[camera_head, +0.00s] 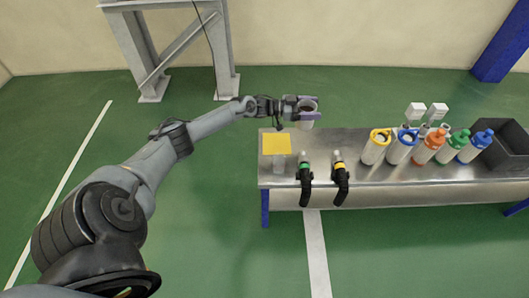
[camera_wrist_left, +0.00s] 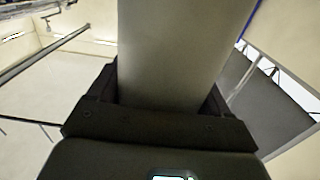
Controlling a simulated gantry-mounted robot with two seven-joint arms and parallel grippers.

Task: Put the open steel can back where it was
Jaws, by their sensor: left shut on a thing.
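The open steel can (camera_head: 307,123) is upright or nearly so at the back left of the steel bench in the head view. My left gripper (camera_head: 309,110) is shut around it near its top, reaching in from the left. In the left wrist view the can (camera_wrist_left: 180,50) is a large grey cylinder between the dark fingers of the left gripper (camera_wrist_left: 160,95). The can's base lies close to the bench's back edge in the picture; I cannot tell whether it touches the bench. My right gripper is not in view.
A yellow square (camera_head: 277,144) is at the bench's (camera_head: 400,197) left end. Two black hose fittings, green-banded (camera_head: 305,185) and yellow-banded (camera_head: 340,182), are at the front. Several cans with coloured collars or lids (camera_head: 434,146) and a dark bin (camera_head: 508,150) stand right. The middle back is clear.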

